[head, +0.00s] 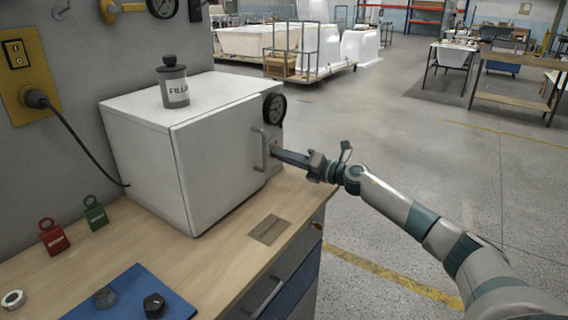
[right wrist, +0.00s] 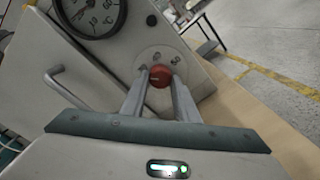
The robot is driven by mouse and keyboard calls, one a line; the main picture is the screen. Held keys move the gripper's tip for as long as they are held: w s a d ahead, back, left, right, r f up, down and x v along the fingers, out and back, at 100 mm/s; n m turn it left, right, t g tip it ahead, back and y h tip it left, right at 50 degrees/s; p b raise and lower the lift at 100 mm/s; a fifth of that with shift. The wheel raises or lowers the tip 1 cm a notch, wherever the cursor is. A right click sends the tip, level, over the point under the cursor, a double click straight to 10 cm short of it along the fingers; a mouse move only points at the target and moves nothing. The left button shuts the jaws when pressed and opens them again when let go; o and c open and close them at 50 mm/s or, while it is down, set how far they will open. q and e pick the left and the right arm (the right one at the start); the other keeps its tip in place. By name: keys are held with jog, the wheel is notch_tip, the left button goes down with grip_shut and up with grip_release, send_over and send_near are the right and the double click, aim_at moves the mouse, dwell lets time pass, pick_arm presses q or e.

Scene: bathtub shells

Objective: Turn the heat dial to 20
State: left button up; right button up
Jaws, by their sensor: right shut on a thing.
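The white oven (head: 215,160) stands on the wooden bench, its door closed with a handle on the front. The heat dial shows in the right wrist view as a red knob (right wrist: 159,76) on a pale round plate with marks, below the gauge. My right gripper (head: 277,153) reaches the oven's right front side in the head view. In the right wrist view my right gripper (right wrist: 160,80) has its two fingers on either side of the red knob, shut on it. The number the knob points to is too small to read. My left gripper is not in view.
A round gauge (head: 274,107) sits above the dial, and the door handle (head: 260,150) is just left of my gripper. A grey canister (head: 173,85) stands on the oven.

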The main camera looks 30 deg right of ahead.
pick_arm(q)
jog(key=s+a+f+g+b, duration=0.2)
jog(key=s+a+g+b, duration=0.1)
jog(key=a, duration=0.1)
pick_arm(e)
jog(key=n, duration=0.4)
jog(key=shift+f+n, duration=0.3)
jog(key=shift+f, duration=0.1)
jog(key=shift+n+b, duration=0.5)
jog(key=shift+b, duration=0.05)
jog(key=n+b, duration=0.3)
jog(key=n, duration=0.1)
jog(key=shift+d+r, duration=0.1)
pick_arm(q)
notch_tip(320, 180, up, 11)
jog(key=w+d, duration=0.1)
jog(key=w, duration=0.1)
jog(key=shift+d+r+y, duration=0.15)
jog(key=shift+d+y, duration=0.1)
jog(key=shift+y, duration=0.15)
pick_arm(e)
jog(key=shift+n, duration=0.4)
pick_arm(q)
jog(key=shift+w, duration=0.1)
pick_arm(e)
jog(key=o, duration=1)
jog(key=shift+o, duration=0.3)
jog(key=shift+r, duration=0.1)
